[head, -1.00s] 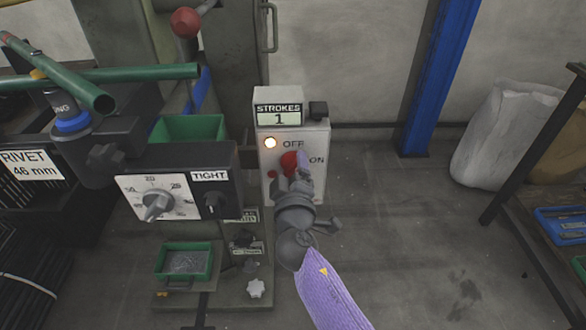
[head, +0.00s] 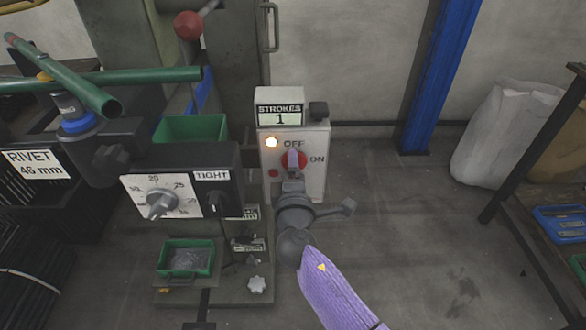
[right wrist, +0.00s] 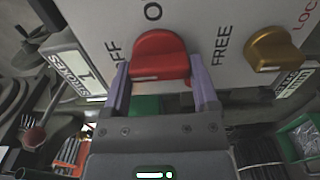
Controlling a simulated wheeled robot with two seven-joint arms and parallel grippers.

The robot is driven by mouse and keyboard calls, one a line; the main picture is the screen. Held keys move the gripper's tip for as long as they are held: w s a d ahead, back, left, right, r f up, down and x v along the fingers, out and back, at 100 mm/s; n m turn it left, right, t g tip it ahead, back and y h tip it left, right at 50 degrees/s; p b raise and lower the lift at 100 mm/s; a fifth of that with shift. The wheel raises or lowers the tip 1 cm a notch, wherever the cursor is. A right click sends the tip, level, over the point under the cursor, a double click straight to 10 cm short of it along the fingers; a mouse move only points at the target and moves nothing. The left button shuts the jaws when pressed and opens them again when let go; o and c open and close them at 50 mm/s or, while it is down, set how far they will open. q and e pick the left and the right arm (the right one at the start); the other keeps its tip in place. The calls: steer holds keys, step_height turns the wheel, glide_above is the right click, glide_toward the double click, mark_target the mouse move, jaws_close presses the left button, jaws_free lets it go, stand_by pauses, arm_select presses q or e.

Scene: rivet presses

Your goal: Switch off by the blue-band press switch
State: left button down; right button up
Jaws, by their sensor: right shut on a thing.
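The switch box (head: 316,178) stands on the press with the blue band (head: 75,123), under a STROKES counter (head: 279,116) reading 1. Its red knob (head: 300,163) sits by the OFF and ON labels, and a lamp (head: 271,142) above left of it glows. My right gripper (head: 292,161) is shut on the red knob, hiding part of it. In the right wrist view the red knob (right wrist: 160,55) sits between the two lilac fingers of my right gripper (right wrist: 160,78). My left gripper is not in view.
Green bins (head: 186,244) and green tubes (head: 140,76) are at the left. A brass knob (right wrist: 274,50) beside FREE shows in the right wrist view.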

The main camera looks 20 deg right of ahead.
stand_by(0.4)
steer(key=o, duration=0.9)
steer(key=shift+o, duration=1.1)
steer(key=shift+a, duration=0.1)
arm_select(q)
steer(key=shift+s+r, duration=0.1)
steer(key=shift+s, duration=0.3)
arm_select(e)
steer(key=shift+s, duration=0.1)
arm_select(q)
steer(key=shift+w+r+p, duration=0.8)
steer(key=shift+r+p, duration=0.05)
steer(key=shift+p, duration=0.2)
arm_select(e)
steer(key=v, duration=0.9)
steer(key=shift+s, duration=0.4)
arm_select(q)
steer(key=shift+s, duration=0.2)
arm_select(e)
steer(key=shift+a, duration=0.1)
